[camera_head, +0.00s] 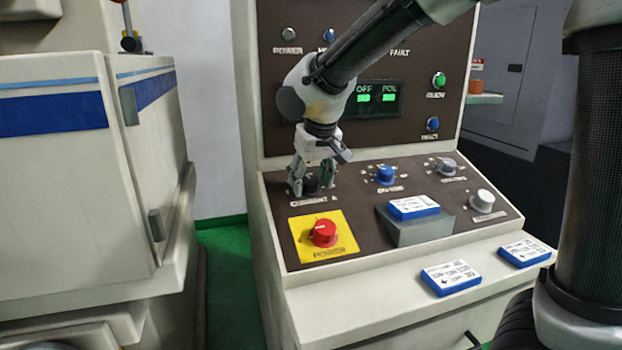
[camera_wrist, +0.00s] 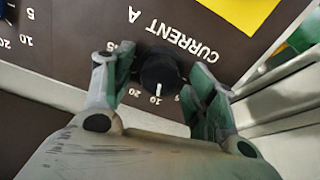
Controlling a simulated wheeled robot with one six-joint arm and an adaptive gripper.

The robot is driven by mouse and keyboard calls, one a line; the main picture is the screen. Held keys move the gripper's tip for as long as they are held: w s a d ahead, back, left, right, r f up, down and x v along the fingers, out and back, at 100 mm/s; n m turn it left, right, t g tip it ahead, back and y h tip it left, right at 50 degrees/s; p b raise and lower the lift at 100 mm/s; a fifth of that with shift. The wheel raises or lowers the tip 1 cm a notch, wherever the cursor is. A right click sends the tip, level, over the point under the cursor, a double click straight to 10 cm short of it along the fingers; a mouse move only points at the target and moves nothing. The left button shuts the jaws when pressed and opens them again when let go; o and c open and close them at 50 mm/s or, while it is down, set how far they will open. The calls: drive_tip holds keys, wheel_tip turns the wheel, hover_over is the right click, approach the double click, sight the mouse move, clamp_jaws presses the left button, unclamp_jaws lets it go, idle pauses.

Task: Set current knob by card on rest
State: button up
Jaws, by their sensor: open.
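The black current knob (camera_wrist: 160,72) sits on the brown panel beside the upside-down lettering CURRENT A in the wrist view. Its white pointer mark faces down in that view, toward a numeral that looks like 10. My gripper (camera_wrist: 163,66) is open, with one finger on each side of the knob; I cannot tell whether they touch it. In the head view my gripper (camera_head: 311,186) is low over the console's left part, and the knob is partly hidden between the fingers. A blue-edged white card (camera_head: 413,207) lies on the grey rest (camera_head: 420,232); its print is too small to read.
A red knob (camera_head: 323,232) on a yellow plate stands just in front of my gripper. A blue knob (camera_head: 385,174), a grey knob (camera_head: 445,166) and a white knob (camera_head: 483,201) are to the right. Two other cards (camera_head: 450,277) (camera_head: 525,252) lie on the front ledge.

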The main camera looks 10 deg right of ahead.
drive_tip(key=c, duration=1.1)
drive_tip(key=shift+o, duration=0.2)
drive_tip(key=shift+n, duration=3.4)
drive_tip(key=o, duration=1.1)
drive_tip(key=shift+c, duration=0.2)
